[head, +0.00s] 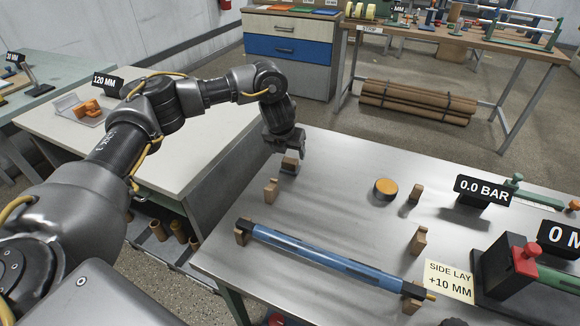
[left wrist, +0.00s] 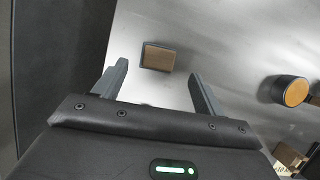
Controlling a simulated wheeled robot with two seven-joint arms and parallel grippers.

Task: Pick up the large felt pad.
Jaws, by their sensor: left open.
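A small block (head: 290,164) with a brown wooden top and a dark lower part sits on the grey metal table, near its far left edge; it looks like the felt pad. It also shows in the left wrist view (left wrist: 158,57), ahead of and between the two fingertips. My left gripper (head: 287,148) is open, fingers pointing down just over this block, partly covering it. In the left wrist view my left gripper (left wrist: 159,70) has its fingers spread wider than the block, with nothing between them held. My right gripper is not in view.
A blue roller (head: 330,256) lies across wooden supports in front. Sign blocks (head: 482,190) and a red-knobbed device (head: 508,270) fill the right side.

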